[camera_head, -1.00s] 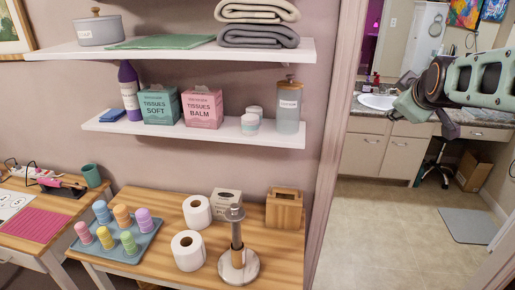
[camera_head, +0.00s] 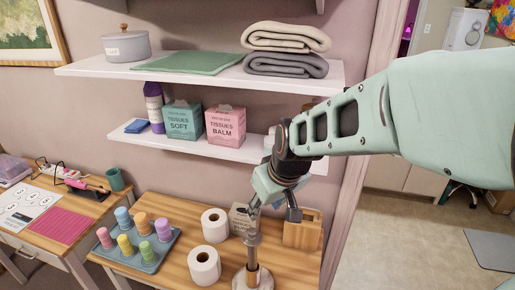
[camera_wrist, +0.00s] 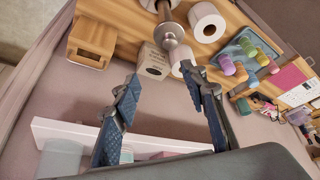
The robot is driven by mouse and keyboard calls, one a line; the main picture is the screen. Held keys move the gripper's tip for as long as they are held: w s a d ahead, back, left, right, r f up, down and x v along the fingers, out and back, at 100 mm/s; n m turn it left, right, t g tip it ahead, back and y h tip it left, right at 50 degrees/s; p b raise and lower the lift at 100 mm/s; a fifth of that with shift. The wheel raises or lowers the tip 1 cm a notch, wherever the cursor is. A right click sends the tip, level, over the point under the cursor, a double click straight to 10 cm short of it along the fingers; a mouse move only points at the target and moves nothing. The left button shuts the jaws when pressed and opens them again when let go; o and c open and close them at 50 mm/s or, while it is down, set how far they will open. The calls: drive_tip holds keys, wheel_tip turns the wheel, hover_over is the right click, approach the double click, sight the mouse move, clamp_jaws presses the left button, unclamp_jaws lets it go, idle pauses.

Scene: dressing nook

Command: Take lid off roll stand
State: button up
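The roll stand (camera_head: 252,277) stands upright on the right part of the wooden table, with a round pale base and a post. Its grey metal lid (camera_head: 252,237) with a knob sits on top of the post. The lid also shows near the top of the wrist view (camera_wrist: 171,38), ahead of my fingertips. My gripper (camera_head: 272,208) is above the lid, partly in front of it in the head view. In the wrist view my gripper (camera_wrist: 160,82) has its two fingers spread wide with nothing between them. Whether a fingertip touches the lid is hard to tell.
Two white rolls (camera_head: 204,267) stand left of the stand. A tissue box (camera_wrist: 153,63) and a wooden box (camera_head: 302,232) are close behind it. A blue tray (camera_head: 150,265) with several coloured pieces lies further left. The lower white shelf (camera_head: 215,149) overhangs behind my gripper.

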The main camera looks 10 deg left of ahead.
sight(252, 230)
drive_tip(key=shift+g, duration=0.4)
drive_tip(key=a+f, duration=0.1)
drive_tip(key=a+f+b, duration=0.1)
drive_tip(key=f, duration=0.3)
drive_tip(key=shift+s+a, duration=0.35)
drive_tip(key=shift+a, duration=0.05)
drive_tip(key=b+x, duration=0.1)
drive_tip(key=x, duration=0.1)
drive_tip(key=b+x, duration=0.3)
drive_tip(key=shift+w+d+f, duration=0.25)
drive_tip(key=shift+w+d, duration=0.05)
drive_tip(key=shift+w, duration=0.05)
drive_tip(key=shift+w+a+f, duration=0.1)
drive_tip(key=shift+w+f, duration=0.1)
drive_tip(key=shift+f, duration=0.05)
drive_tip(key=shift+r, duration=0.1)
drive_tip(key=shift+c, duration=0.3)
clamp_jaws()
